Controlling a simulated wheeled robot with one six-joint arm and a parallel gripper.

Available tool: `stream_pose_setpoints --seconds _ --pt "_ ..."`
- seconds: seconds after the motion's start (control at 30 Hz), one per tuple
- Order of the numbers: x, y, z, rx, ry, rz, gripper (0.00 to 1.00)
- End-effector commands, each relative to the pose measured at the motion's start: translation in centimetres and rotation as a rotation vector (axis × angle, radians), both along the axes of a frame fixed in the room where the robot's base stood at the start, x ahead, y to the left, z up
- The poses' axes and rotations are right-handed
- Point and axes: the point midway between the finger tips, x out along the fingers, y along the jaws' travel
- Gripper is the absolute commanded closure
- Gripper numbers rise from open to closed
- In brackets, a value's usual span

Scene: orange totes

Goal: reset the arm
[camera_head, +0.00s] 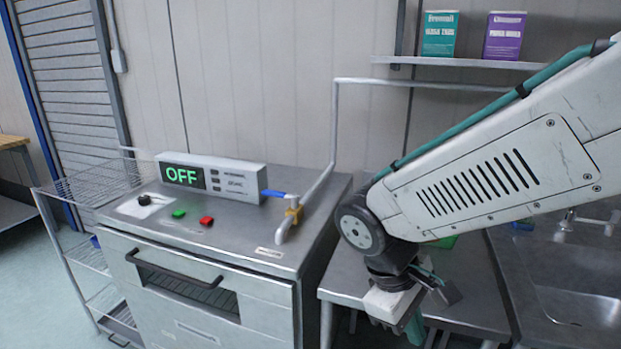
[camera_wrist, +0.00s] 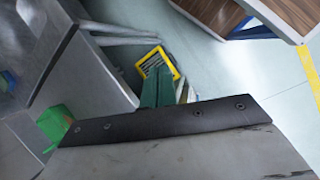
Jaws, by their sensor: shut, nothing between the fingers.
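My arm reaches in from the right side of the head view and bends down at its wrist joint. My gripper (camera_head: 415,328) hangs low in front of the steel table, to the right of the machine with the OFF display. In the wrist view the teal fingers of my gripper (camera_wrist: 157,86) lie together with nothing between them.
A sink (camera_head: 580,305) is at right. A shelf (camera_head: 470,63) holds two boxes. A green object (camera_wrist: 57,122) sits nearby.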

Motion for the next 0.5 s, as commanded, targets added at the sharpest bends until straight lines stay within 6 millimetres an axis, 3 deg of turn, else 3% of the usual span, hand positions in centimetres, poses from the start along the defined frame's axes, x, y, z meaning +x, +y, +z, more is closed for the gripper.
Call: stream_pose_setpoints --seconds 0.1,0.3,0.5 --pt "-2.6 -3.0 2.5 0.099 -0.041 -0.216 1.00" --pt "-6.8 -6.4 5.4 0.258 -0.130 -0.512 1.00" --pt "-9.0 -9.0 7.5 0.353 -0.267 -0.679 1.00"
